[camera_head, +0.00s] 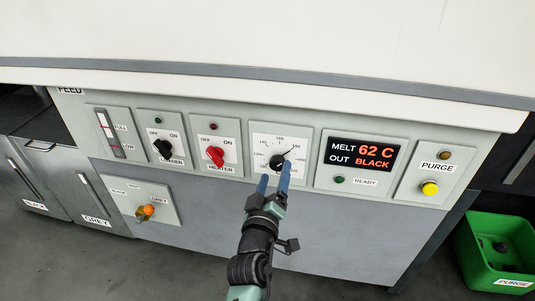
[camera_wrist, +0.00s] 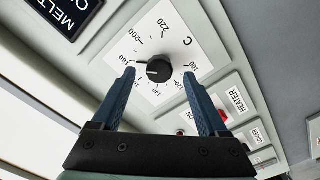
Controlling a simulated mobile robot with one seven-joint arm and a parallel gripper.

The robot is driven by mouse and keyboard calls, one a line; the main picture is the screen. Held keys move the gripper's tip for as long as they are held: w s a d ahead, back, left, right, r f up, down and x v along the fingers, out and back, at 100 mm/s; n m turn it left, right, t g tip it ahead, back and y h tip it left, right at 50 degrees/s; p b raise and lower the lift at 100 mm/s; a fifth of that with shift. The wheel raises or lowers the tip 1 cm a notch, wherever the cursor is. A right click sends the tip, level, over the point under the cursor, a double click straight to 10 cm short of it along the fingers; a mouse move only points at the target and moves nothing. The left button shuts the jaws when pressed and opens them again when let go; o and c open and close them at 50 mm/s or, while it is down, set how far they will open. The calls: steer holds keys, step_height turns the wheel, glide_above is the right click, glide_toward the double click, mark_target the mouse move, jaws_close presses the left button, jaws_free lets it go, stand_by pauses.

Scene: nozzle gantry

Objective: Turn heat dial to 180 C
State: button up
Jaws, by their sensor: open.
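The heat dial, a black round knob (camera_head: 277,161) on a white scale plate, is on the front panel. It shows large in the wrist view (camera_wrist: 162,68), with marks from 100 to 220 around it. Its pointer line seems to lie between 160 and 180, near 180; the exact reading is too small to tell. My gripper (camera_head: 275,173) is open and points at the dial from below. In the wrist view its two blue fingertips (camera_wrist: 159,76) stand on either side of the knob's lower part, with gaps visible. Contact cannot be seen.
Left of the dial are the red heater switch (camera_head: 215,155) and a black switch (camera_head: 163,149). Right are a display (camera_head: 361,155) reading MELT 62 C, OUT BLACK, and a yellow purge button (camera_head: 429,188). An orange knob (camera_head: 147,211) sits lower left. A green bin (camera_head: 468,249) stands at right.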

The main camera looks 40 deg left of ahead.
steer(key=p+v, duration=0.1)
steer(key=v, duration=0.9)
steer(key=shift+p, duration=0.4)
steer(key=shift+r, duration=0.1)
